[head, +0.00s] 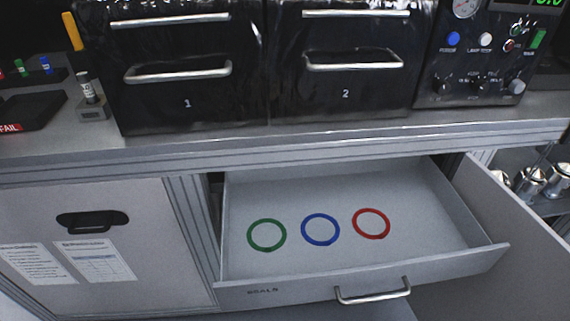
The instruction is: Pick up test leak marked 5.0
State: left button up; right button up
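A small silver cylinder with a dark top and a pale label (87,88) stands in a grey holder (92,113) on the bench, left of the black chamber marked 1. It may be the test leak, but its marking is too small to read. Neither of my grippers is in view.
An open drawer (457,262) holds a green ring (266,235), a blue ring (320,229) and a red ring (371,223). Chambers 1 (190,100) and 2 (345,92) and a control panel (478,60) line the bench. A black FAIL tray (35,109) is left.

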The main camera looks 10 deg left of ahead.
aim_at(84, 78)
jog(key=u, duration=1.35)
jog(key=i+j, duration=0.2)
jog(key=j, duration=0.2)
jog(key=i+j, duration=0.45)
jog(key=j, duration=0.3)
jog(key=i+j, duration=0.25)
jog(key=j, duration=0.15)
jog(key=z, duration=1.9)
